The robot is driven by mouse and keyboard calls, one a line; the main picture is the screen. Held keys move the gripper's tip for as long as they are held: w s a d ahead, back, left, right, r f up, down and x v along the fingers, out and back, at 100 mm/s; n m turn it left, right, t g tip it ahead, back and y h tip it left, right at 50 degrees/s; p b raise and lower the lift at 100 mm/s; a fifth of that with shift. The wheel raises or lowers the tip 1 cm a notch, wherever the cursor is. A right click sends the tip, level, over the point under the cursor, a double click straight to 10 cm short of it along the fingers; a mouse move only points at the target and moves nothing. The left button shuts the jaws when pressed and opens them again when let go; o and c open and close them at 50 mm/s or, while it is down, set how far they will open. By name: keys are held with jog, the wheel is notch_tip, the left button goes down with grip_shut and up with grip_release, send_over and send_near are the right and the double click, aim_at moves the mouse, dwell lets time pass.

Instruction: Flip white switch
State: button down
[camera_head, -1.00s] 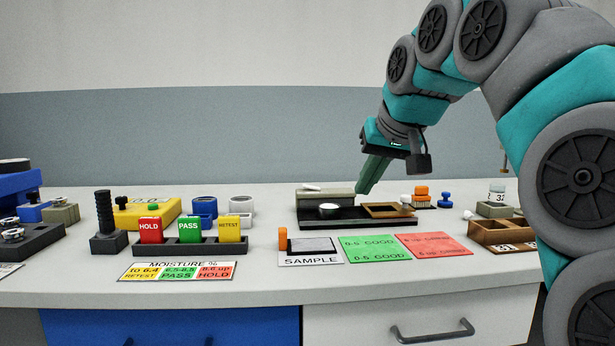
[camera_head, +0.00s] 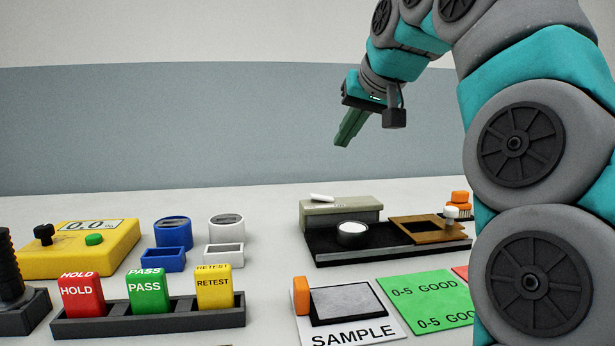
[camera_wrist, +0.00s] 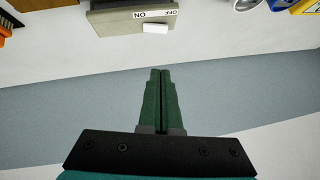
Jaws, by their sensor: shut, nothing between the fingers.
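The white switch (camera_head: 321,198) is a small white lever on top of a grey box (camera_head: 341,212) at the back of the bench. In the wrist view the switch (camera_wrist: 155,28) lies at the near edge of the box (camera_wrist: 110,18), beside a white strip marked ON and OFF. I cannot tell which way it is set. My gripper (camera_head: 343,142) is above the box, clear of it, with its green fingers pointing down to the left. In the wrist view the fingers (camera_wrist: 160,73) are together and empty, apart from the switch.
A black tray (camera_head: 375,246) with a silver dish (camera_head: 352,233) and a wooden frame (camera_head: 428,228) lies in front of the box. A yellow meter (camera_head: 80,250) and HOLD, PASS and RETEST blocks (camera_head: 146,292) stand left. The air around my gripper is clear.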

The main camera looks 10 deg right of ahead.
jog(key=b, duration=0.4)
send_over(322, 198)
jog(key=f, duration=0.7)
jog(key=shift+s+d, duration=0.3)
jog(key=f+b, duration=0.1)
jog(key=f, duration=0.1)
jog(key=a+f+b, duration=0.1)
jog(key=b, duration=0.1)
jog(key=shift+w+f, duration=0.1)
jog(key=shift+f, duration=0.3)
jog(key=shift+f, duration=0.1)
